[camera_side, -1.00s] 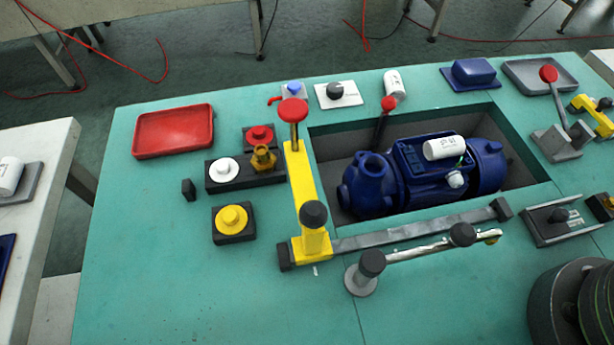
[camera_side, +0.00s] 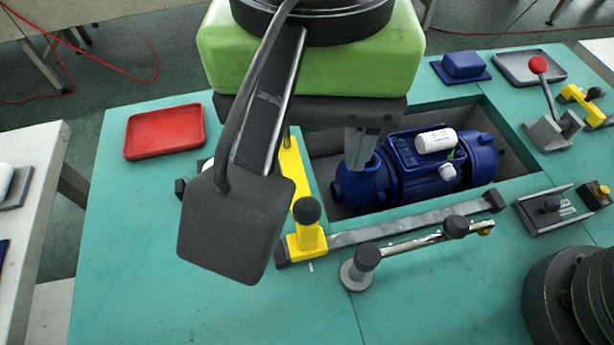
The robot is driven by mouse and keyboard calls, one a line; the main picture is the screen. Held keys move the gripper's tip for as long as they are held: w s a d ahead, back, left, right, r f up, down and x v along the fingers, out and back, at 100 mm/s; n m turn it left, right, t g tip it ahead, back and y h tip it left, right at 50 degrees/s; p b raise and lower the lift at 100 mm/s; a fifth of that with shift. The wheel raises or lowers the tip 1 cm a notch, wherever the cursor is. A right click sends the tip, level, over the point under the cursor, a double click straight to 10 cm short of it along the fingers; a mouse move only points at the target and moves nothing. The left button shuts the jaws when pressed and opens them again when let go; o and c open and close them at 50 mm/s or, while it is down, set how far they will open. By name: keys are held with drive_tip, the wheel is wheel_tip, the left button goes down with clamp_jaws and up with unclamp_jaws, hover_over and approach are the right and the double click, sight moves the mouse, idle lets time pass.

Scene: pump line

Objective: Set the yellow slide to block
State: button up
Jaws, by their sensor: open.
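The yellow slide (camera_side: 308,240) is a yellow block with a black knob on top. It sits at the left end of a long grey rail (camera_side: 400,228), beside the dark left end piece. A yellow bar (camera_side: 290,165) runs back from it and is partly hidden by my arm. My gripper (camera_side: 325,145) is above and behind the slide, apart from it. One finger shows in front of the blue pump; the other is hidden behind a grey plate with a cable. The gripper is open, with nothing seen in it.
A blue pump (camera_side: 420,172) lies in a recess behind the rail. A bar with two black knobs (camera_side: 410,243) stands in front of the rail. A red tray (camera_side: 165,132) is at the back left. The teal table's front left (camera_side: 150,280) is clear.

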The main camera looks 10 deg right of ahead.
sight(307, 202)
wheel_tip(307, 202, down, 10)
drive_tip(key=shift+a+f, duration=0.1)
idle(0.4)
clamp_jaws()
drive_tip(key=d, duration=1.9)
unclamp_jaws()
wheel_tip(307, 202, up, 10)
